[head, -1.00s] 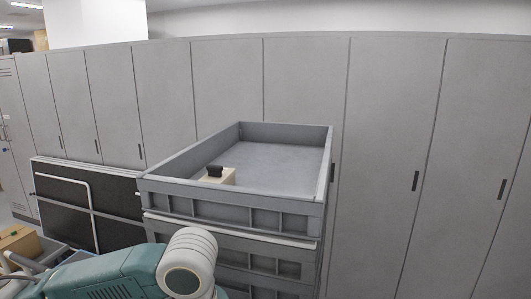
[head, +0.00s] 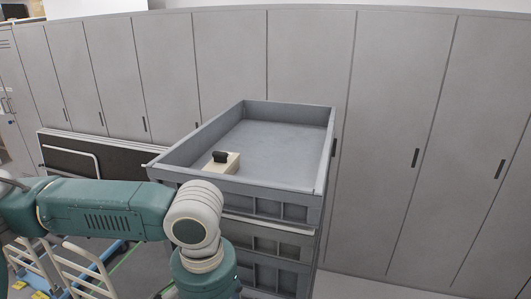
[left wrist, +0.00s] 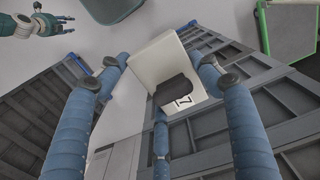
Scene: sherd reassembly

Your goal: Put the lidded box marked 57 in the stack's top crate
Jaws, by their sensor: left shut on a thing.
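In the left wrist view my left gripper (left wrist: 160,95) is shut on a pale box (left wrist: 156,62) with a black knob. Its blue fingers are around the box. A label (left wrist: 182,101) beside the knob shows a 7; the rest of the number is hidden. The head view does not show this gripper or box. In the head view the stack's top crate (head: 255,200) is grey and open. A pale box (head: 235,165) with a black knob stands inside its near left part. My right gripper (left wrist: 58,24) is small at the wrist view's top left, fingers spread.
Lower crates (head: 268,243) stand under the top crate. Grey lockers (head: 390,110) line the back. A dark panel (head: 95,156) leans left of the stack. A pale-framed cart (head: 85,270) is at lower left. Most of the top crate's floor is clear.

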